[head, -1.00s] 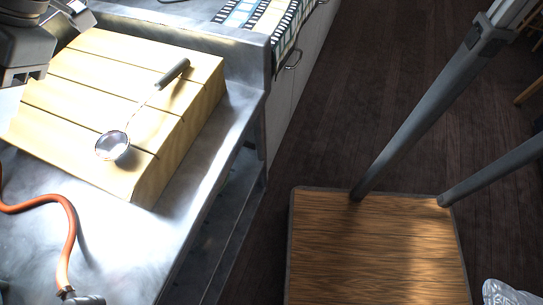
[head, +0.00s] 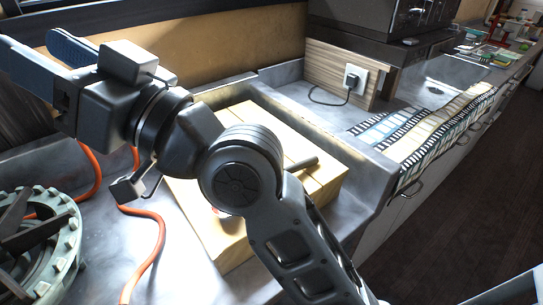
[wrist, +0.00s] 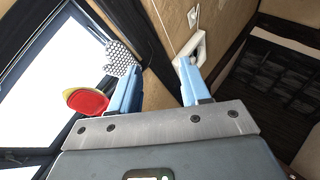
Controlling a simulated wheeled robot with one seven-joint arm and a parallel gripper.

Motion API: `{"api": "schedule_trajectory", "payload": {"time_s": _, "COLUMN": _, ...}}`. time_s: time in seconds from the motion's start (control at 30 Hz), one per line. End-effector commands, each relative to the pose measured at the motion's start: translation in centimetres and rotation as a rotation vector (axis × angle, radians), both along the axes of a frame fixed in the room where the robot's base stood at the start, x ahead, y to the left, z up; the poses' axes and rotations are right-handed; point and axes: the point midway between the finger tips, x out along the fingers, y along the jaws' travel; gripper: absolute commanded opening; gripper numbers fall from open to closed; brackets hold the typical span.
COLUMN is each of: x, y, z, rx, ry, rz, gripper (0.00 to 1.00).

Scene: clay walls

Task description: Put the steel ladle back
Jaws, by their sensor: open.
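The steel ladle lies on the pale wooden block in the head view. Its dark handle (head: 302,164) shows to the right of my arm; most of the rest is hidden behind the arm. My gripper (head: 30,42) is at the upper left, raised and well away from the ladle. Its two blue fingers are apart with nothing between them, as the wrist view (wrist: 158,78) also shows. Past the fingers in the wrist view, a white hook-like piece (wrist: 190,50) is on the tan wall, close to the right fingertip in the picture.
The wooden block (head: 225,245) sits on the metal counter. An orange hose (head: 150,250) and a green-rimmed round thing (head: 70,245) are at left.

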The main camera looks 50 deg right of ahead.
Motion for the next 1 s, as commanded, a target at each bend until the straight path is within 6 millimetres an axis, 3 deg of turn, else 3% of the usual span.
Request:
{"api": "schedule_trajectory", "payload": {"time_s": 0.27, "x": -3.6, "y": -1.9, "z": -8.9, "rx": 0.180, "ry": 0.172, "rz": -0.168, "gripper": 0.47}}
{"api": "schedule_trajectory", "payload": {"time_s": 0.47, "x": -8.6, "y": -2.9, "z": -16.1, "rx": 0.195, "ry": 0.317, "rz": -0.282, "gripper": 0.47}}
{"api": "schedule_trajectory", "payload": {"time_s": 0.7, "x": -17.1, "y": -4.3, "z": -23.5, "rx": 0.089, "ry": 0.489, "rz": -0.384, "gripper": 0.47}}
{"api": "schedule_trajectory", "payload": {"time_s": 0.83, "x": -22.3, "y": -5.5, "z": -26.4, "rx": -0.015, "ry": 0.568, "rz": -0.411, "gripper": 0.47}}
{"api": "schedule_trajectory", "payload": {"time_s": 1.0, "x": -28.8, "y": -7.5, "z": -28.4, "rx": -0.179, "ry": 0.645, "rz": -0.412, "gripper": 0.47}}
